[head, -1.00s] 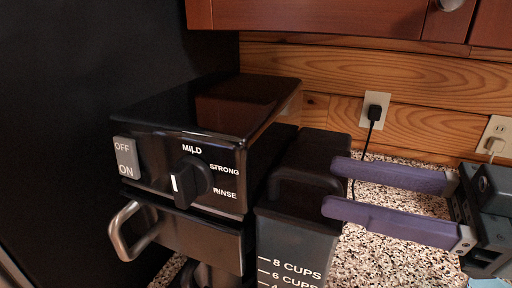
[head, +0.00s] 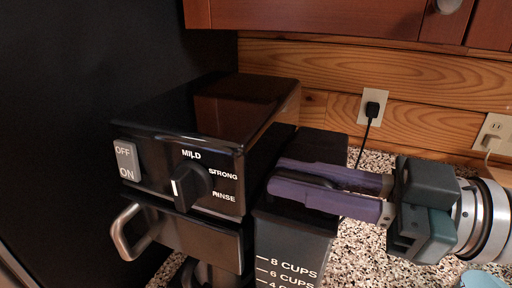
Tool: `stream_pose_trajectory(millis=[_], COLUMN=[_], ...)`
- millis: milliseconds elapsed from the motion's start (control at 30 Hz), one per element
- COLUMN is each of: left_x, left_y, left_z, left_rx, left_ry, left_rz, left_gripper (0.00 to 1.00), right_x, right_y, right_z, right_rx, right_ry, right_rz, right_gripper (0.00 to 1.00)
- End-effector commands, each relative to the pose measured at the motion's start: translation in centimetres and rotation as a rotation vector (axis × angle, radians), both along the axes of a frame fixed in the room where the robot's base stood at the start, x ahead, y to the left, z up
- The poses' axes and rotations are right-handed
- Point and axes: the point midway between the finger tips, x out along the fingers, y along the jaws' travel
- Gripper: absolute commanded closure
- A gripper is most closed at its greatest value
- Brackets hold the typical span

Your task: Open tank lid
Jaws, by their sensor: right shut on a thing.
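A black coffee maker (head: 180,120) stands on the speckled counter. It has an OFF/ON switch, a dial marked MILD, STRONG and RINSE, and a metal-handled part below. Its water tank (head: 290,245), marked in cups, stands at its right side. The tank's dark lid (head: 318,145) is on top and looks down. My right gripper (head: 278,178) reaches in from the right over the lid. Its two purple fingers are shut on the lid's raised handle, which they mostly hide. My left gripper is not in view.
A wall outlet with a black plug (head: 372,108) and cord is behind the tank. Another outlet (head: 494,135) is at the right. A wooden cabinet (head: 330,18) hangs above. A light blue item (head: 482,280) shows at the lower right. Speckled counter (head: 360,240) is bare right of the tank.

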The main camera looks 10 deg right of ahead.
Motion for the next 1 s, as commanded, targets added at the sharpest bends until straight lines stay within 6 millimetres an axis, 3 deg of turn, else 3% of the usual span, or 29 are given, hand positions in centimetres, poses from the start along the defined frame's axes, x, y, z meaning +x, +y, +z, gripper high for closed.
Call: stream_pose_trajectory(millis=[100,1000], left_x=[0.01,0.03], left_y=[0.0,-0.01], left_z=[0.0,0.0], left_rx=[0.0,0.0], left_ry=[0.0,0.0], left_rz=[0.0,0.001], left_gripper=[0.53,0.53], right_x=[-0.02,-0.04], right_y=[0.0,0.01], right_z=[0.0,0.0], right_rx=[0.0,0.001], right_ry=[0.0,0.0], right_rz=[0.001,0.001], right_gripper=[1.0,1.0])
